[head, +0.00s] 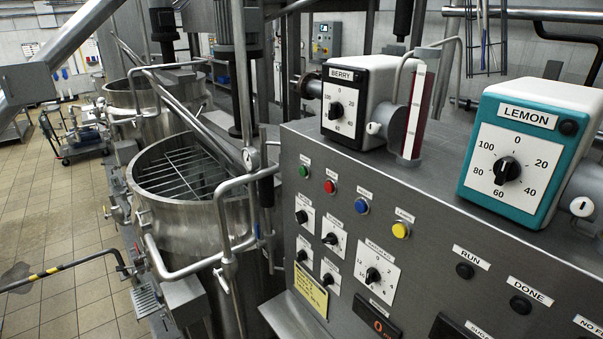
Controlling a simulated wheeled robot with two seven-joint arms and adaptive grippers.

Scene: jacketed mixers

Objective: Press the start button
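A grey control panel (290,220) fills the lower right of the head view. Its sloped front has a row of round push buttons: a green button (303,171), a red button (329,186), a blue button (361,205) and a yellow button (400,230). Each has a small white label above it, too small to read surely, so I cannot confirm which one says start. Nothing touches or covers the buttons. Neither of my grippers shows in this view.
Below the buttons are several black knobs (373,275) and a yellow note (311,291). RUN (465,271) and DONE (521,305) lamps are dark. A BERRY dial box (357,84) and teal LEMON dial box (524,150) stand on top. Steel vessels (190,215) and pipes crowd the left.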

